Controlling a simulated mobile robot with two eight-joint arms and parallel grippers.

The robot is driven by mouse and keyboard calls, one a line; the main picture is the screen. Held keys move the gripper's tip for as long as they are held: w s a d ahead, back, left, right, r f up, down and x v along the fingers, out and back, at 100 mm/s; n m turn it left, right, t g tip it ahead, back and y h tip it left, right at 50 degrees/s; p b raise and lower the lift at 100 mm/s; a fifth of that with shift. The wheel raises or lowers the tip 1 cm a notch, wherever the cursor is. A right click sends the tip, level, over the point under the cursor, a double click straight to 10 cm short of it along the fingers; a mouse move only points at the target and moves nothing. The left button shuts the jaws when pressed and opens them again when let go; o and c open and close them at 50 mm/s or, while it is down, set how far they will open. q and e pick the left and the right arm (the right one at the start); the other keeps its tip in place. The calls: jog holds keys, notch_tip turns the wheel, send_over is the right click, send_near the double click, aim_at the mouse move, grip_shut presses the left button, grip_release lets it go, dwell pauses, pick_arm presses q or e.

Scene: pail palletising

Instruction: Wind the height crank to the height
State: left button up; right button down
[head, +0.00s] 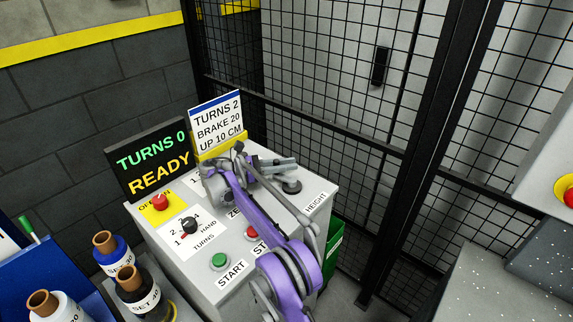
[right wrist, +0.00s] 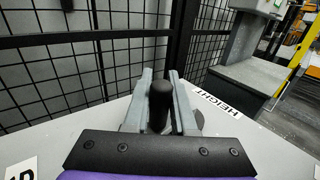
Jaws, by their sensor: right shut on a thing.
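The height crank shows in the right wrist view as a black upright handle (right wrist: 160,105) between my two grey fingers. In the head view its dark round base (head: 291,187) sits on the pale console top near the HEIGHT label (head: 316,202). My right gripper (head: 284,164) reaches over the console from below on the purple arm and is shut on the handle. The gripper hides most of the crank in the head view. A sign (head: 216,124) reads TURNS 2, BRAKE 20, UP 10 CM. The display (head: 151,160) reads TURNS 0, READY. My left gripper is out of view.
The console (head: 202,262) also carries a red button (head: 160,202), a turns dial (head: 189,225) and a green START button (head: 219,261). Labelled bottles (head: 115,255) stand at the lower left. A black mesh fence (head: 330,80) rises close behind the console.

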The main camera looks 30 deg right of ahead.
jog(key=shift+r, duration=0.1)
jog(key=c, duration=0.7)
grip_release()
jog(key=shift+c, duration=0.2)
jog(key=shift+w, duration=0.1)
jog(key=v, duration=0.6)
jog(key=shift+w+a, duration=0.1)
jog(key=shift+a, duration=0.1)
jog(key=shift+w+a, duration=0.1)
jog(key=shift+a, duration=0.35)
jog(key=shift+d, duration=0.1)
